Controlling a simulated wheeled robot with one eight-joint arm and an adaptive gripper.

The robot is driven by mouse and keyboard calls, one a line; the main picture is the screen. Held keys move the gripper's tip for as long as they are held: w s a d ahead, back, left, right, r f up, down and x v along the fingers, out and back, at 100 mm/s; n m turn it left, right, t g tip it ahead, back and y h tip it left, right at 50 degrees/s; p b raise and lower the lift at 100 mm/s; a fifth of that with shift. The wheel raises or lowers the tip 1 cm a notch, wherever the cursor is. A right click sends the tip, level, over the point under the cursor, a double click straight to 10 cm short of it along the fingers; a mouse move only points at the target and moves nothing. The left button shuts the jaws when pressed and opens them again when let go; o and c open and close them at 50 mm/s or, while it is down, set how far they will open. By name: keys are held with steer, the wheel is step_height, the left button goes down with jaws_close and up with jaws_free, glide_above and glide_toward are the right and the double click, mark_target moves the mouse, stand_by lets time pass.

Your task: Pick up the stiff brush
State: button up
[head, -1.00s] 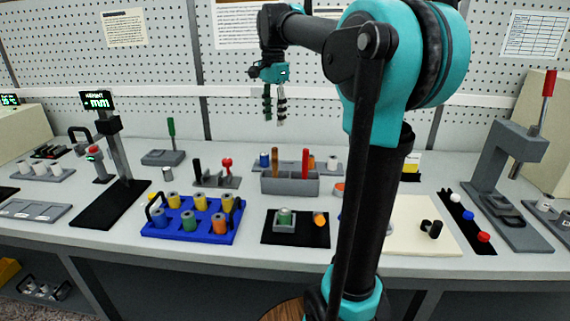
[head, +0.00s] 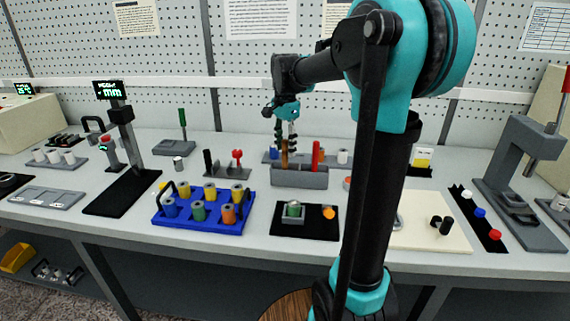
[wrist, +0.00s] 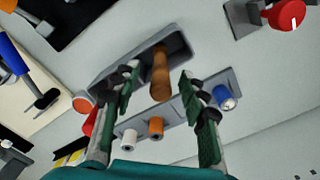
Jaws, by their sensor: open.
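A grey holder box (head: 298,178) on the bench holds two upright handles, one brown wooden (head: 284,157) and one red (head: 316,156). Their lower ends are hidden in the box, so I cannot tell from bristles which is the stiff brush. My gripper (head: 286,146) hangs open over the brown handle. In the wrist view the fingers (wrist: 158,84) stand apart on either side of the brown handle (wrist: 160,72), with visible gaps and no clear contact. The red handle (wrist: 92,121) shows partly behind the left finger.
Behind the box a grey rack (wrist: 178,116) holds white, orange and blue pieces. A blue tray (head: 205,224) with several spools stands front left. A small stand with a red clamp (head: 237,158) is left of the box. A black mat (head: 323,226) lies in front.

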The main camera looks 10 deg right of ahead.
mark_target(285, 155)
steer(key=shift+f, duration=1.9)
steer(key=shift+c, duration=0.6)
jaws_close()
